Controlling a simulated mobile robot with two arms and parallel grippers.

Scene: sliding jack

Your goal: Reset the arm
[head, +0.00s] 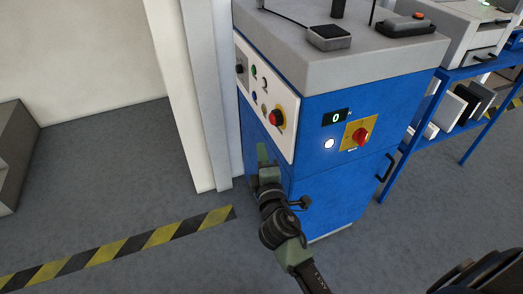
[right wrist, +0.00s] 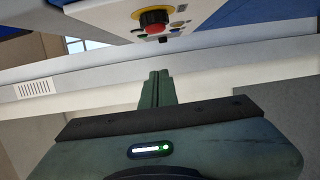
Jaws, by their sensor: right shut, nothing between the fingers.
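My right arm comes up from the lower right in the head view. My right gripper (head: 262,150) is shut and empty, in front of the blue machine cabinet (head: 330,185), below its white control panel (head: 263,95). In the right wrist view the closed fingers (right wrist: 158,78) point away, below the panel's underside. The panel carries a red button (head: 277,118) on a yellow collar, which also shows in the right wrist view (right wrist: 154,24). I cannot tell whether the gripper touches the cabinet. My left gripper is not in view.
The cabinet front has a display reading 0 (head: 336,117), a red rotary switch (head: 361,135) and a door handle (head: 386,168). A white column (head: 190,110) stands close left. A blue shelf (head: 465,105) stands right. Floor left, with a yellow-black stripe (head: 120,250), is clear.

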